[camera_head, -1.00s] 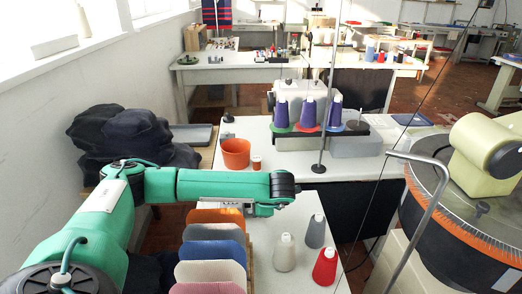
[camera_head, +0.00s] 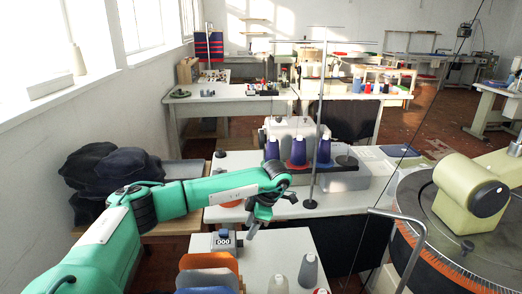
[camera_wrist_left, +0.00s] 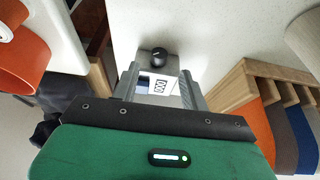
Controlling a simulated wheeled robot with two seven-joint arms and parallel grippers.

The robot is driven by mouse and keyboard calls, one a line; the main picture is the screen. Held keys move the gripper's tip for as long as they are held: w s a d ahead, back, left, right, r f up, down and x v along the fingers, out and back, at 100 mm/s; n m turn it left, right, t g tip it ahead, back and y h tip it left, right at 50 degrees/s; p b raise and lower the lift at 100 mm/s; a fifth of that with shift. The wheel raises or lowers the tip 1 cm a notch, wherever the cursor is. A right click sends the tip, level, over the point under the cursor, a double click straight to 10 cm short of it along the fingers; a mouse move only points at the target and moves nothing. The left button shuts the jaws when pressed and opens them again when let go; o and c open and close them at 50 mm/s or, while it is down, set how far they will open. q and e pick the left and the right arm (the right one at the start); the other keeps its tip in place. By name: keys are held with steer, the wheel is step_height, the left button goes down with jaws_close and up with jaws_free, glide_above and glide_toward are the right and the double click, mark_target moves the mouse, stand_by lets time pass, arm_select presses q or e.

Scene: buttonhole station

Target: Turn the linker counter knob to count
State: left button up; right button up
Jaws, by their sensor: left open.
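The linker counter is a small grey box with a white display reading 000 (camera_head: 224,239). It stands at the back left of the near white table. In the left wrist view, the display (camera_wrist_left: 158,87) shows between my fingers, with the round black knob (camera_wrist_left: 159,55) just beyond it. A small pale mark shows on the knob. My left gripper (camera_head: 258,217) is above and to the right of the counter in the head view. In the left wrist view, my left gripper (camera_wrist_left: 161,82) has its fingers apart and empty. The gap between fingertips and knob is unclear.
A wooden rack of coloured panels (camera_head: 207,264) stands beside the counter. Yarn cones (camera_head: 309,270) stand to the right on the near table. A thin upright rod (camera_head: 316,130) rises behind. The large round linker dial (camera_head: 405,240) fills the right. An orange pot (camera_wrist_left: 22,50) is at the wrist view's left.

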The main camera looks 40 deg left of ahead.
arm_select(q)
step_height(320, 180, up, 26)
steer(key=w+d+p, duration=0.1)
steer(key=d+p, duration=0.1)
steer(key=p, duration=1.7)
steer(key=shift+w+d, duration=0.3)
arm_select(e)
step_height(320, 180, up, 19)
steer(key=shift+s+r, duration=0.15)
steer(key=shift+s, duration=0.05)
steer(key=shift+d, duration=0.1)
